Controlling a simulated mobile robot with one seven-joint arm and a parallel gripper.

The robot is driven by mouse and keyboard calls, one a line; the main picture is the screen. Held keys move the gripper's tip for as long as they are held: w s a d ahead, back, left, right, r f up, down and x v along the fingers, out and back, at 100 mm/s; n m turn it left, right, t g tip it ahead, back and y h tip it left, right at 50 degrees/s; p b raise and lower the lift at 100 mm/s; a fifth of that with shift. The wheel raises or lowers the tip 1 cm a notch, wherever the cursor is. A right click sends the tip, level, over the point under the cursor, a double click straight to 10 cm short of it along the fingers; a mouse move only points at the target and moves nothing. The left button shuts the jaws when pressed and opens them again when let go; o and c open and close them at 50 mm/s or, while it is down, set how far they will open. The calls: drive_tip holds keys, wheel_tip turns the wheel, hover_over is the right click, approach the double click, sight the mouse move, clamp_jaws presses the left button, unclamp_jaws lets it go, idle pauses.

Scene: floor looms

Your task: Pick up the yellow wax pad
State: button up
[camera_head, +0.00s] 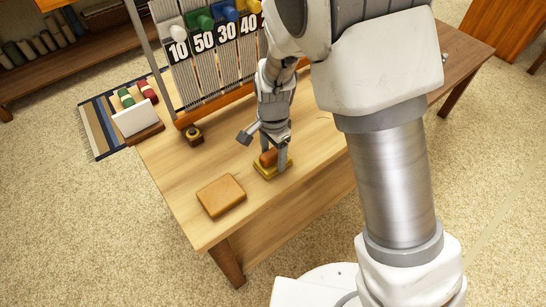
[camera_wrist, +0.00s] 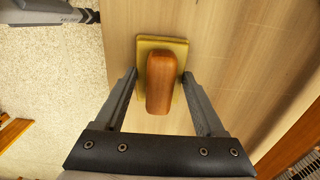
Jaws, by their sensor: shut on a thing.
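The yellow wax pad (camera_head: 263,173) is a flat yellow block with a rounded orange-brown wooden grip on top. It rests on the wooden table or just above it; I cannot tell which. In the wrist view the yellow pad (camera_wrist: 171,44) shows around the wooden grip, which points toward the camera. My gripper (camera_head: 277,162) reaches down from above, its two fingers on either side of the pad. In the wrist view my gripper (camera_wrist: 160,85) is shut on the pad, with the grip between the fingers.
A tan block (camera_head: 221,196) lies left of the pad near the table's (camera_head: 180,186) front edge. A small dark object with a brass-coloured top (camera_head: 194,135) stands by the loom frame (camera_head: 211,107). Numbered cards hang on the loom. A white card holder (camera_head: 135,119) sits at the left corner.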

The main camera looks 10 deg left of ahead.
drive_tip(key=r, duration=0.2)
drive_tip(key=d+r+p, duration=0.1)
drive_tip(key=r, duration=0.2)
drive_tip(key=shift+s, duration=0.1)
drive_tip(key=s+d+r+p, duration=0.2)
drive_tip(key=d+r, duration=0.4)
drive_tip(key=d, duration=0.4)
drive_tip(key=shift+s+d, duration=0.15)
drive_tip(key=shift+s, duration=0.2)
drive_tip(key=o, duration=0.8)
drive_tip(key=c, duration=0.6)
drive_tip(key=shift+o, duration=0.2)
